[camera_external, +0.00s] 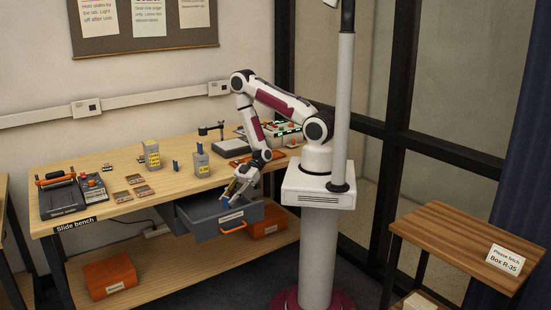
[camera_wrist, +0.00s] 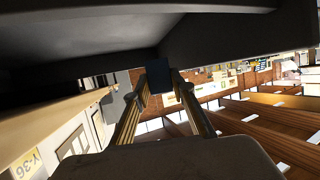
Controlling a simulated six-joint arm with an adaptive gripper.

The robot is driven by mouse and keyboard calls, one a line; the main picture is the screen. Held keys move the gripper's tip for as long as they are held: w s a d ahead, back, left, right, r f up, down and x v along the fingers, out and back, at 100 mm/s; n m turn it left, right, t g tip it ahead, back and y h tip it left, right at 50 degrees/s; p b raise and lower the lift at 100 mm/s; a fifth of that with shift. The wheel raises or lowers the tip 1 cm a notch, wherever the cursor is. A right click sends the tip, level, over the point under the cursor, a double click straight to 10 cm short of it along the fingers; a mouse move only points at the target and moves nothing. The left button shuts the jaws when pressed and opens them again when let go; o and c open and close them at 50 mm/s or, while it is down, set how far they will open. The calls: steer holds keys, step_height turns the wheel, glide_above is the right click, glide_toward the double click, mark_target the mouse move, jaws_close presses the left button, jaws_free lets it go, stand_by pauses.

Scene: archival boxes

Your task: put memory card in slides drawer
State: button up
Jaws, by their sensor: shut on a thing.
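The memory card, a small dark blue piece (camera_wrist: 158,74), sits between my fingertips in the wrist view. My gripper (camera_external: 229,200) is shut on it and points down at the open grey drawer (camera_external: 198,225) under the bench, in the external view. In the wrist view my two brass-coloured fingers (camera_wrist: 158,88) reach up to the card. The drawer has an orange handle (camera_external: 233,228) and a pale front label too small to read. I cannot tell how far the card is above the drawer floor. My fingers hide part of the drawer inside.
The wooden bench (camera_external: 100,175) holds grey boxes with yellow labels (camera_external: 152,155), small wooden trays (camera_external: 134,179) and a black device (camera_external: 60,195). Orange boxes (camera_external: 109,274) sit on the lower shelf. A side table (camera_external: 450,235) stands at right.

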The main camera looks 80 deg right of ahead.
steer(key=shift+f, duration=0.55)
steer(key=shift+f, duration=0.15)
steer(key=shift+f, duration=1.95)
steer(key=shift+f, duration=0.1)
steer(key=o, duration=1)
steer(key=shift+o, duration=0.2)
steer(key=shift+v, duration=2.5)
step_height(320, 180, up, 7)
